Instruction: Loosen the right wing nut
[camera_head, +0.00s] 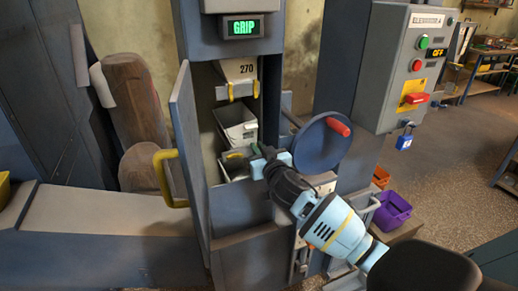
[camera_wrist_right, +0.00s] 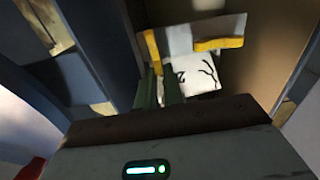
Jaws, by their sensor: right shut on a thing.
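My right gripper (camera_head: 262,152) reaches into the open front of the elevator casing, beside a grey bucket (camera_head: 236,112) and just above a lower one. In the right wrist view its two dark green fingers (camera_wrist_right: 160,88) stand close together in front of a pale bucket (camera_wrist_right: 197,78) with dark marks and yellow end pieces. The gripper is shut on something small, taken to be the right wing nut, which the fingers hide. The wing nut itself cannot be made out in either view. My left gripper is not in view.
An upper bucket marked 270 (camera_head: 238,69) hangs above. The open door (camera_head: 186,130) with a yellow handle (camera_head: 165,178) stands left. A blue handwheel (camera_head: 322,150) with a red knob is close right of the gripper. A control box (camera_head: 398,60) and purple bin (camera_head: 392,212) are farther right.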

